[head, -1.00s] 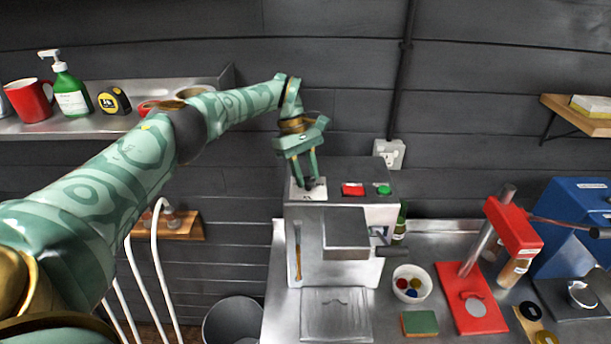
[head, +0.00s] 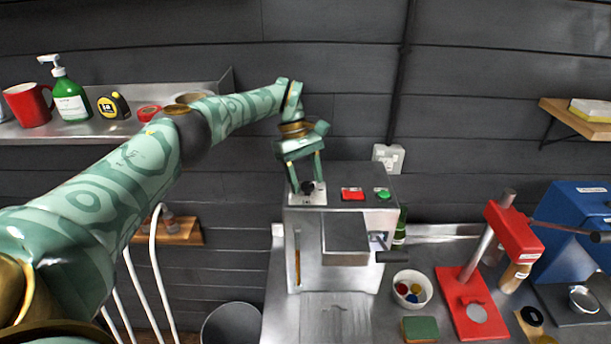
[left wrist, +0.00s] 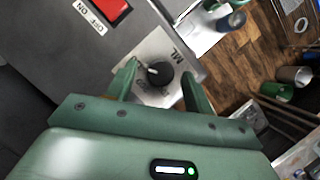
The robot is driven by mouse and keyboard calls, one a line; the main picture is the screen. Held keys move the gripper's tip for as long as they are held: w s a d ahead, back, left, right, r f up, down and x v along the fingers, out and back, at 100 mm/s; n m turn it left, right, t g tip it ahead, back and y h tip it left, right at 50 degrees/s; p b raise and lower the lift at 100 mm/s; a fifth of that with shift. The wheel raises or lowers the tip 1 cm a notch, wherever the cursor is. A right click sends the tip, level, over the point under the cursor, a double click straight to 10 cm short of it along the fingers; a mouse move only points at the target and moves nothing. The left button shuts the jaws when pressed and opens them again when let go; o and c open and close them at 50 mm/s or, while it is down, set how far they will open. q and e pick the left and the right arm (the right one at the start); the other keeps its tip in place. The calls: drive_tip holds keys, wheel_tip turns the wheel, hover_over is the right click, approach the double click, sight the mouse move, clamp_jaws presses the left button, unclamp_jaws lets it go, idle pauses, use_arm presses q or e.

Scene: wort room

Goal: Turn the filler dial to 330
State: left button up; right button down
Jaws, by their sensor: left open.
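The filler (head: 312,255) is a grey metal box standing on the steel counter. Its black dial (head: 307,187) is on a pale plate at the top left of the box. In the left wrist view the dial (left wrist: 160,74) shows a light pointer mark; the numbers around it are too small or hidden to read. My left gripper (head: 307,186) points down over the dial with its fingers apart. In the left wrist view the fingers stand on either side of the dial, with gaps visible. My right gripper is not in view.
A red switch (head: 352,194) and a green button (head: 383,194) sit beside the dial on the filler's top. A white bowl (head: 411,289), a sponge (head: 420,328) and a red capper stand (head: 468,308) are on the counter to the right. A shelf with a mug and bottle is at left.

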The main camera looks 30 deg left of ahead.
use_arm(q)
drive_tip(key=b+v, duration=0.1)
drive_tip(key=v, duration=0.4)
drive_tip(key=shift+w, duration=0.1)
drive_tip(key=shift+v, duration=1.25)
drive_tip(key=shift+f, duration=0.15)
